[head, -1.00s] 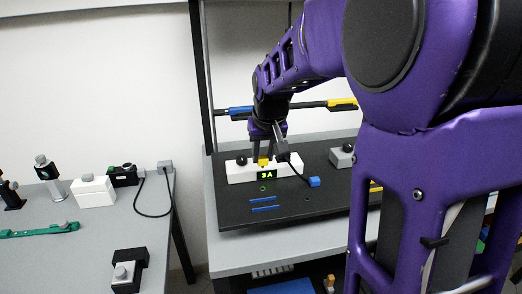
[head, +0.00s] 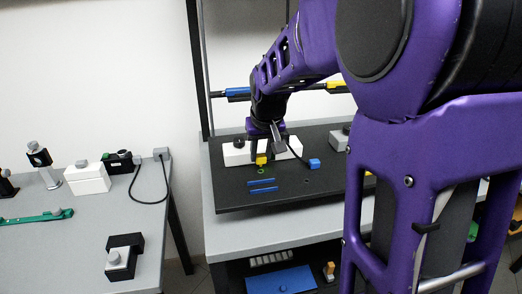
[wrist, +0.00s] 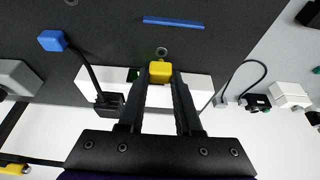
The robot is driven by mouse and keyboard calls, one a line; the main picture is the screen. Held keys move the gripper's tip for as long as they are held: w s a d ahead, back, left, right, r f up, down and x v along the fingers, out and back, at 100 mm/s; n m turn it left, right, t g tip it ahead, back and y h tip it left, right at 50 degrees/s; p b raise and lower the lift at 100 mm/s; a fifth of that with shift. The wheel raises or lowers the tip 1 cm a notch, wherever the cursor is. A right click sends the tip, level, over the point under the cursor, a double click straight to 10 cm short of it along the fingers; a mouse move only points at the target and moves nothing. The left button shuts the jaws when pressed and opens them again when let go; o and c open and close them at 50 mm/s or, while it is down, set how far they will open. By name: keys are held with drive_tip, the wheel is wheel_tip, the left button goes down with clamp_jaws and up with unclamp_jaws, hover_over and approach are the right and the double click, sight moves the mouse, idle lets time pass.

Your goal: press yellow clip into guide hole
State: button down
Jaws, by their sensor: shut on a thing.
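The yellow clip (head: 261,160) is between the fingertips of my gripper (head: 262,148), in front of a white block on the black board. In the wrist view the clip (wrist: 160,71) sits at the tips of both fingers (wrist: 160,82), and my gripper is shut on it. A small ringed hole (wrist: 161,51) lies in the board just beyond the clip; a green-ringed hole (head: 261,171) shows just below the clip in the head view. I cannot tell whether the clip touches the board.
The white block (head: 236,155) stands right behind the clip. A blue plug (head: 314,162) with a black cable and blue strips (head: 262,181) lie on the black board (head: 230,195). A grey box (head: 338,141) stands at the right. A separate grey table (head: 70,240) holds devices at left.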

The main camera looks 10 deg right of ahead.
sight(262, 161)
drive_tip(key=shift+f+b, duration=0.8)
drive_tip(key=shift+f, duration=0.45)
idle(0.7)
drive_tip(key=shift+f+b, duration=0.3)
drive_tip(key=shift+f, duration=0.1)
drive_tip(key=c, duration=0.5)
unclamp_jaws()
drive_tip(key=shift+r, duration=0.1)
drive_tip(key=shift+r, duration=0.1)
